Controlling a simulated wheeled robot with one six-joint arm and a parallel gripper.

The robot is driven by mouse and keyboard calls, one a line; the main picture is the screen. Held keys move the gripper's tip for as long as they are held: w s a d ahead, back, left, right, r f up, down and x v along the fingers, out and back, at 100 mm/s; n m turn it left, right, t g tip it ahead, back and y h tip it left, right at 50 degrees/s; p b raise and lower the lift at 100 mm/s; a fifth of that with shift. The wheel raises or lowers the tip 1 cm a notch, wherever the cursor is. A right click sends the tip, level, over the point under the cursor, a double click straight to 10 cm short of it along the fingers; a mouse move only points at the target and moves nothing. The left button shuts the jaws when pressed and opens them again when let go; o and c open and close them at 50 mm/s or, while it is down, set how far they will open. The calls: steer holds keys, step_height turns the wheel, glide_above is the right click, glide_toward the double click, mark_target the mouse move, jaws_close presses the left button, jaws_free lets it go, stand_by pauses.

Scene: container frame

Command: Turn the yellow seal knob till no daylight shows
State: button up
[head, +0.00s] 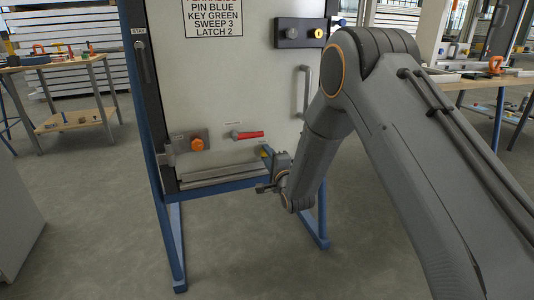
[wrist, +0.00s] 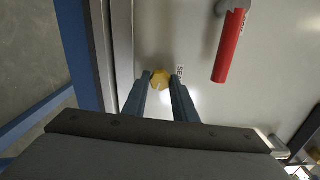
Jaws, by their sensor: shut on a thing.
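The yellow seal knob (wrist: 160,79) sits low on the pale door panel (wrist: 180,25), with a small label beside it. My gripper (wrist: 162,82) is shut on the knob, one finger on each side. In the head view the knob (head: 263,154) shows as a small yellow spot beside my gripper (head: 268,155), near the door's lower right. A grey metal strip (head: 215,177) runs along the door's bottom edge; it also shows in the wrist view (wrist: 125,40). I cannot tell whether daylight shows under it.
A red-handled lever (head: 248,134) is on the door above the knob, close to my gripper. An orange knob (head: 197,144) is further left. A grey pull handle (head: 302,92) is on the right. The blue frame (head: 176,245) stands on open floor.

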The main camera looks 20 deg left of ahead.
steer(key=shift+d+f+m+p, duration=0.1)
steer(key=shift+m+p, duration=0.55)
steer(key=shift+m, duration=1.45)
steer(key=shift+f+m+p, duration=0.1)
steer(key=shift+m+p, duration=0.5)
steer(key=shift+m, duration=1.5)
steer(key=o, duration=0.9)
steer(key=shift+o, duration=0.7)
steer(key=p+v, duration=0.2)
steer(key=v, duration=0.5)
steer(key=shift+s+d, duration=0.15)
steer(key=shift+s, duration=0.15)
steer(key=shift+r, duration=0.1)
